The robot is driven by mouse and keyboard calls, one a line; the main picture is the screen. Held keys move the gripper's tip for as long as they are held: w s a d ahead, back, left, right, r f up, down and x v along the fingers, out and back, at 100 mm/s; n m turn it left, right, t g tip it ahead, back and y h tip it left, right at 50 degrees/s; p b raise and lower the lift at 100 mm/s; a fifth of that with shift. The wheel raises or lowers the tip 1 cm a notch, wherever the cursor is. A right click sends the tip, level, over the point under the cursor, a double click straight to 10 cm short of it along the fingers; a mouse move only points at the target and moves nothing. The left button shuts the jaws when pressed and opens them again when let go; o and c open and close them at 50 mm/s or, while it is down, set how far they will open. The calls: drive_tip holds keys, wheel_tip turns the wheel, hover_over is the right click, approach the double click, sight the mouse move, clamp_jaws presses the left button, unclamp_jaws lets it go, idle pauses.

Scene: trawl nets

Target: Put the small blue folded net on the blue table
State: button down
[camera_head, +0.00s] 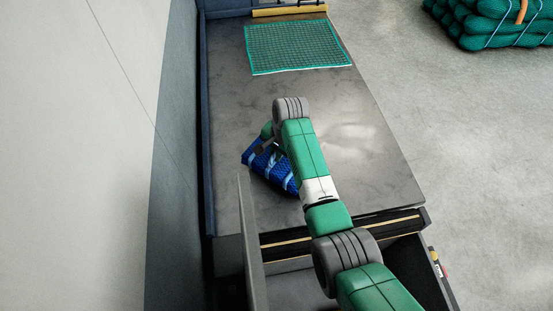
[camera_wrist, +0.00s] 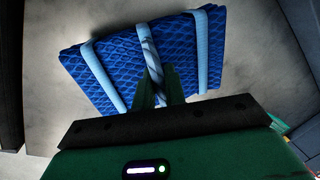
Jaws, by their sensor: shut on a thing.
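The small blue folded net (camera_head: 268,168) is a flat dark-blue mesh bundle bound with light-blue straps. In the head view it lies at or just above the grey tabletop (camera_head: 235,90), left of my arm. In the wrist view the net (camera_wrist: 125,70) fills the upper middle. My gripper (camera_wrist: 160,92) is shut on the twisted middle strap at the net's near edge. In the head view my arm hides part of the net and most of the gripper. I cannot tell whether the net touches the surface below it.
A green net (camera_head: 298,46) lies spread at the far end of the tabletop. Stacked green net bundles (camera_head: 490,22) sit on the floor at the back right. A dark blue-grey panel (camera_head: 178,120) runs along the left side. The tabletop's right part is clear.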

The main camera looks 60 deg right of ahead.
sight(283, 163)
drive_tip(key=shift+f+b, duration=0.35)
drive_tip(key=shift+f, duration=1.25)
drive_tip(key=shift+f, duration=0.1)
drive_tip(key=c, duration=1.5)
unclamp_jaws()
drive_tip(key=shift+o, duration=0.2)
wheel_tip(283, 163, up, 12)
drive_tip(key=s+p, duration=0.2)
drive_tip(key=p, duration=0.1)
drive_tip(key=shift+s+a, duration=0.2)
